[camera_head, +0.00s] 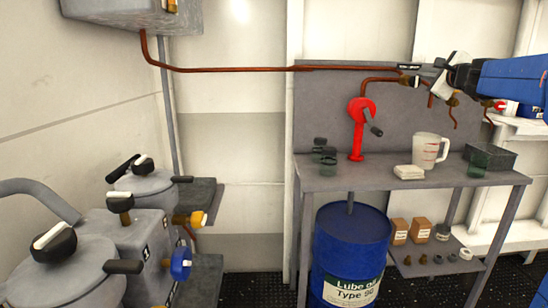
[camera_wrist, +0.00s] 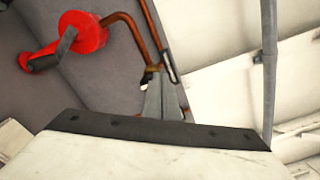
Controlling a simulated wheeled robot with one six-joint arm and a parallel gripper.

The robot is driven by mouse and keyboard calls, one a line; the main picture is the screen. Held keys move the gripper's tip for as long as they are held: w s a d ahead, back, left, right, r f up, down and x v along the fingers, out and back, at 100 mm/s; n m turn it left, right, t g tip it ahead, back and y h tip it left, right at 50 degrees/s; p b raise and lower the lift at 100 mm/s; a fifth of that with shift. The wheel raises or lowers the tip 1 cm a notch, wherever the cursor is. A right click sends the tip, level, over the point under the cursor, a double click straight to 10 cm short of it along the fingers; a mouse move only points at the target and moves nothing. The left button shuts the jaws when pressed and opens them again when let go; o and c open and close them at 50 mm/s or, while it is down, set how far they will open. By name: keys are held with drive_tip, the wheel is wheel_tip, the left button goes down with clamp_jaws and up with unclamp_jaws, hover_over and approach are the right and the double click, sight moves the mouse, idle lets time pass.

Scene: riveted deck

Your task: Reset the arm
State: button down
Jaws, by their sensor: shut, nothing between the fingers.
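My gripper (camera_head: 412,68) is at the upper right in the head view, at the end of my blue arm reaching in from the right edge. It is in the air above the workbench (camera_head: 325,183), in front of the copper pipe in the picture. Its fingers are together with nothing between them. In the wrist view the grey fingers (camera_wrist: 163,92) point up past the pale wrist body, near the copper pipe. I cannot tell whether they touch the pipe.
A red hand pump (camera_head: 356,130) stands on the bench with a measuring jug (camera_head: 426,152) and dark cups. A blue oil drum (camera_head: 350,250) is below. The copper pipe (camera_head: 230,69) runs along the wall. Grey machinery with valves (camera_head: 130,235) fills the left.

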drive_tip(key=shift+s+a+f, duration=0.1)
drive_tip(key=s+a+f+n+g+y, duration=0.4)
drive_tip(key=s+a+f+n+g, duration=0.3)
drive_tip(key=s+a+f+n, duration=0.95)
drive_tip(key=s+a+f+n+g+h, duration=0.1)
drive_tip(key=s+f+n+g+h, duration=0.1)
drive_tip(key=s+f, duration=1.1)
drive_tip(key=s+a+f+n+g+h, duration=0.2)
drive_tip(key=s+f+n+g, duration=0.2)
drive_tip(key=s+f, duration=1)
drive_tip(key=s+n, duration=0.1)
drive_tip(key=s, duration=0.4)
drive_tip(key=shift+s+f+h, duration=0.3)
drive_tip(key=shift+s, duration=0.05)
